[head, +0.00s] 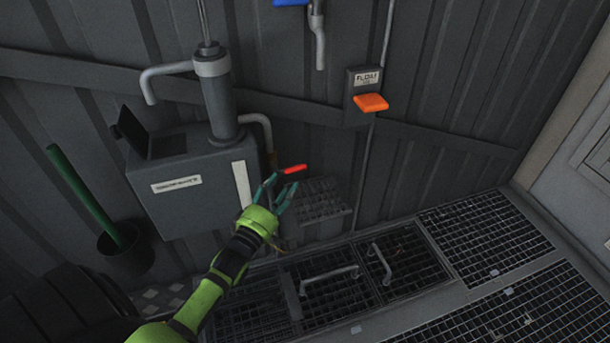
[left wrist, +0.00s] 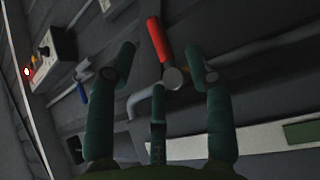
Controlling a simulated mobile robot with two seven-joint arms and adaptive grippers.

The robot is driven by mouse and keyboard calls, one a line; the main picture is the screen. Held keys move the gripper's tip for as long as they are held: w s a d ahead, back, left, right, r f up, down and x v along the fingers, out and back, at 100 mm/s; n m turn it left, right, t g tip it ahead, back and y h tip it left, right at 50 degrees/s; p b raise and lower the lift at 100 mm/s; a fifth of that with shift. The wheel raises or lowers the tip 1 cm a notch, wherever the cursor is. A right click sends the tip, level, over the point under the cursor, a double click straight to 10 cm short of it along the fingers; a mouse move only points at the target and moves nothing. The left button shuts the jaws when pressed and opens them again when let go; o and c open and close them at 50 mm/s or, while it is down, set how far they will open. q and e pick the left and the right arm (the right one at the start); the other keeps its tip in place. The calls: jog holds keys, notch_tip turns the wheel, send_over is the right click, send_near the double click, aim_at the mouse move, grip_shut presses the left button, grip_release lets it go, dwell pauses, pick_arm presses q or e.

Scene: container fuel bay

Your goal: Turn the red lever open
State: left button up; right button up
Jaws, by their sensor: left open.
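The red lever (head: 294,169) sticks out at the right side of the grey tank, just past my left gripper (head: 282,185). In the left wrist view the red lever (left wrist: 159,40) runs up from a round grey pivot (left wrist: 172,77). It lies between the two spread upper fingers of my left gripper (left wrist: 165,62), and a third finger is below. The fingers are open; I see no clear contact with the lever. My right gripper is in neither view.
The grey tank (head: 185,215) with a pump column (head: 217,95) stands left of the lever. An orange flap (head: 371,102) sits on a wall box. A green-handled thing (head: 83,195) stands in a dark bucket (head: 126,255). Floor grating (head: 485,232) lies right.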

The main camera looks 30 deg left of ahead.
aim_at(292, 172)
pick_arm(q)
jog(key=shift+w+r, duration=0.25)
jog(key=shift+r, duration=0.05)
jog(key=shift+w+a+r+b, duration=0.1)
jog(key=shift+w+r+b, duration=0.1)
jog(key=shift+w, duration=0.85)
jog(key=shift+w+a+r+b, duration=0.1)
jog(key=shift+w+b, duration=0.05)
jog(key=shift+w, duration=0.9)
jog(key=shift+w+a+r+b, duration=0.1)
jog(key=shift+w+b, duration=0.1)
jog(key=shift+w, duration=0.85)
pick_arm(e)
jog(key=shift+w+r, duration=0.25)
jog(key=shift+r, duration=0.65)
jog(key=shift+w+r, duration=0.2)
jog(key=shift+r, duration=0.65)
pick_arm(q)
grip_shut()
